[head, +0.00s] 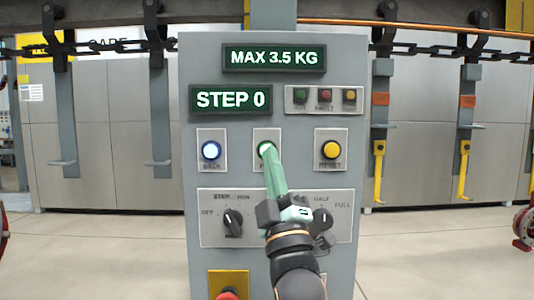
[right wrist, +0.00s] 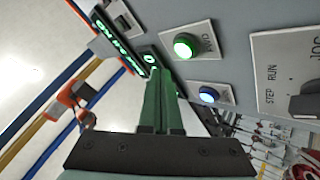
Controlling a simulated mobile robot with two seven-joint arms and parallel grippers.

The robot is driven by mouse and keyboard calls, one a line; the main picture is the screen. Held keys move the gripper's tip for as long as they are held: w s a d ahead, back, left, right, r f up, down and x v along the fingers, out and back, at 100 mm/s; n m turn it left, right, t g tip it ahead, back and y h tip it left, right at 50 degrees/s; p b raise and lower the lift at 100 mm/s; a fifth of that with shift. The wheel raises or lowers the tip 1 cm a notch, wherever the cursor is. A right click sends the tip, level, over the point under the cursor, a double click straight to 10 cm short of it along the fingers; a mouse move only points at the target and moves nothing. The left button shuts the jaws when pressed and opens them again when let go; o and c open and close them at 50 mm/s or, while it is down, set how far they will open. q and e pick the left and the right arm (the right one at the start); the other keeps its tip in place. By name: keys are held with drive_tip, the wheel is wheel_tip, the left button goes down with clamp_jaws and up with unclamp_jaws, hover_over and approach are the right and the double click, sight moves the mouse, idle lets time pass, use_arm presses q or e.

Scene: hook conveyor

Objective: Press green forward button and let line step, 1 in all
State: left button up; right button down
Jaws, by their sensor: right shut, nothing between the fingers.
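The green forward button (head: 263,148) is in the middle of the button row on the grey control panel (head: 340,80). It also shows in the right wrist view (right wrist: 185,45), green and lit-looking, on a pale plate. My right gripper (head: 270,155) is shut and empty, its green fingers pointing at the panel. In the head view its tip overlaps the button's lower right and hides part of it. In the right wrist view the fingertips (right wrist: 159,78) appear beside the button; I cannot tell the depth gap. The display (head: 231,99) reads STEP 0. My left gripper is not in view.
A blue-white BACK button (head: 211,150) and a yellow RESET button (head: 331,150) flank the green one. Dark knobs (head: 233,222) sit below, with a red button (head: 228,294) on a yellow plate. Overhead, a chain (head: 120,46) carries hanging hooks (head: 467,130) behind the panel.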

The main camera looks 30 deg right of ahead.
drive_tip(key=shift+w+d, duration=0.3)
drive_tip(key=shift+w, duration=0.2)
drive_tip(key=shift+w+d, duration=0.3)
drive_tip(key=shift+w, duration=0.2)
drive_tip(key=shift+w+d, duration=0.1)
idle(1.3)
drive_tip(key=shift+w+d, duration=0.15)
drive_tip(key=shift+w, duration=0.15)
